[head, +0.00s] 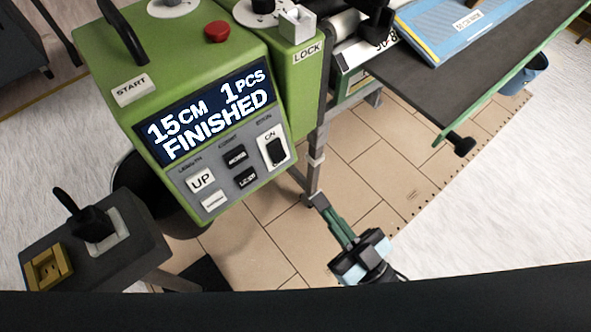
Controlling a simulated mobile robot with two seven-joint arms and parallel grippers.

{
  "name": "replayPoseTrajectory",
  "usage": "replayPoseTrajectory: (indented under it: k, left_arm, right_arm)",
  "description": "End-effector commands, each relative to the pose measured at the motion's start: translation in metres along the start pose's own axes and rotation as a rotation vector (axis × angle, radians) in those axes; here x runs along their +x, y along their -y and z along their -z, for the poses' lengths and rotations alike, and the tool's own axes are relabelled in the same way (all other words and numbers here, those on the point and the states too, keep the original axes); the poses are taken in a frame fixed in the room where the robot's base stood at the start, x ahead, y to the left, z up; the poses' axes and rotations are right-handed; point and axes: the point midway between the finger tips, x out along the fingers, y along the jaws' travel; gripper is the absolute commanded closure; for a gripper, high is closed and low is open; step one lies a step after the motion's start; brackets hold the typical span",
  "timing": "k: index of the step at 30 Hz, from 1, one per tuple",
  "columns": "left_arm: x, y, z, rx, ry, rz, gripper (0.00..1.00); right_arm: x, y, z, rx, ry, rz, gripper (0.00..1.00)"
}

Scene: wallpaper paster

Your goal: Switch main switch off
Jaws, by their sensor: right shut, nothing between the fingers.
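The green control box of the wallpaper paster (180,95) fills the left middle of the head view. Its lit display (205,112) reads "15 CM 1 PCS FINISHED". The main switch (276,151) is a black rocker in a white frame marked "ON", at the lower right of the panel. I cannot tell which way the rocker is tipped. My right gripper (319,201) is shut and empty. In the picture it is below and to the right of the switch, apart from it, in front of the tiled floor. My left gripper is not in view.
Panel buttons (201,181) sit left of the switch. A metal frame leg (316,150) stands right of the box. A dark table (480,75) with a blue wallpaper pack (445,30) is at upper right. A grey stand (130,230) with a black plug is at lower left.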

Motion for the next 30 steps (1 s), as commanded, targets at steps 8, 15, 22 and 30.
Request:
replayPoseTrajectory:
  k: [8, 15, 22, 30]
  left_arm:
    - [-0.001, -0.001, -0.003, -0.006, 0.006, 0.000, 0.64]
    - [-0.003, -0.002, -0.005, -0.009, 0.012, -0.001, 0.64]
    - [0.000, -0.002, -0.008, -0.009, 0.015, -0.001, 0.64]
    - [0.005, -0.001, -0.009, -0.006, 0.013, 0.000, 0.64]
  right_arm:
    - [0.028, 0.000, 0.001, 0.000, -0.003, -0.001, 1.00]
    - [0.073, 0.000, 0.001, 0.000, -0.004, -0.001, 1.00]
    - [0.109, 0.000, -0.009, 0.001, 0.001, -0.001, 1.00]
    - [0.126, 0.000, -0.027, 0.001, 0.001, -0.001, 1.00]
